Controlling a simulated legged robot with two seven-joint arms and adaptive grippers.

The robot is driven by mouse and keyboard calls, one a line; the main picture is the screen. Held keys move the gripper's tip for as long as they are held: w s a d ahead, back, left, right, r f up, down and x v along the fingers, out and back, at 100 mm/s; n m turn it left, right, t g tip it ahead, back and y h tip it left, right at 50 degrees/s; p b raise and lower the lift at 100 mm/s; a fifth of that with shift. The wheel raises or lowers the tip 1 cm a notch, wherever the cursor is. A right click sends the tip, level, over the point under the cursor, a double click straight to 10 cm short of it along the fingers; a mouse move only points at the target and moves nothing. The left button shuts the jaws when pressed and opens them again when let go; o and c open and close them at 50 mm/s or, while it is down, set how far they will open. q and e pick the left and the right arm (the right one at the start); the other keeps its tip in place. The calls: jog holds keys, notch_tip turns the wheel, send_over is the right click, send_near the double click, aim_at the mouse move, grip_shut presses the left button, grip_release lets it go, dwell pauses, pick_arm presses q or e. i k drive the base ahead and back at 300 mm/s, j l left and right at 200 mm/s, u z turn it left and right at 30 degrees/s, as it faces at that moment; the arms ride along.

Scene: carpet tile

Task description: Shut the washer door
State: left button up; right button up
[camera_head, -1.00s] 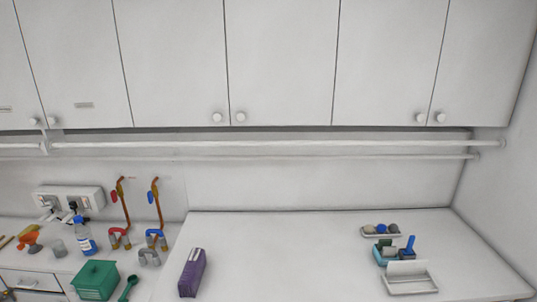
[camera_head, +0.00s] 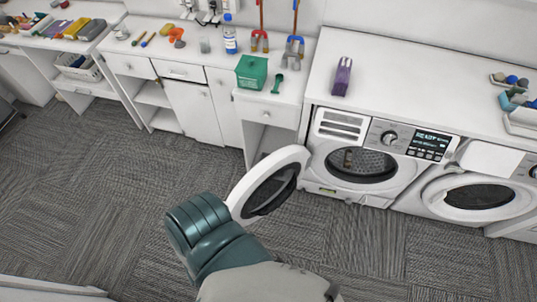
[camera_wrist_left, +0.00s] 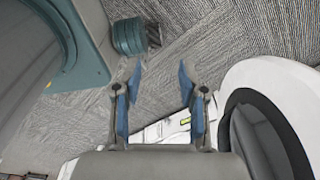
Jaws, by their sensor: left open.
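The washer door (camera_head: 270,188) stands open to the left of the left washer's round opening (camera_head: 360,166), a white ring around dark glass. The drum shows inside the opening. In the left wrist view the door's white rim (camera_wrist_left: 246,76) is at the right, beside my left gripper (camera_wrist_left: 160,72). My left gripper has its blue fingers apart, with nothing between the tips. I cannot tell whether it touches the door. In the head view a teal and grey arm part of mine is below the door, and my left gripper's fingers are not clearly visible. My right gripper is not in view.
A second washer (camera_head: 470,195) with a shut door stands to the right. The counter (camera_head: 415,85) above holds a purple box (camera_head: 342,76). A green box (camera_head: 252,71) sits on the lower counter to the left. Carpeted floor (camera_head: 90,195) is clear in front.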

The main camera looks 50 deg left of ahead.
aim_at(265, 188)
jog(key=k+j+z, duration=0.1)
jog(key=j, duration=0.35)
jog(key=k+j+z, duration=0.1)
jog(key=j, duration=0.35)
jog(key=k+j+z, duration=0.1)
jog(key=j, duration=0.3)
jog(key=k+j+z, duration=0.1)
jog(key=j, duration=0.35)
jog(key=k+j+z, duration=0.1)
jog(key=j, duration=0.3)
jog(key=k+j+z, duration=0.1)
jog(key=j, duration=0.3)
jog(key=k, duration=0.1)
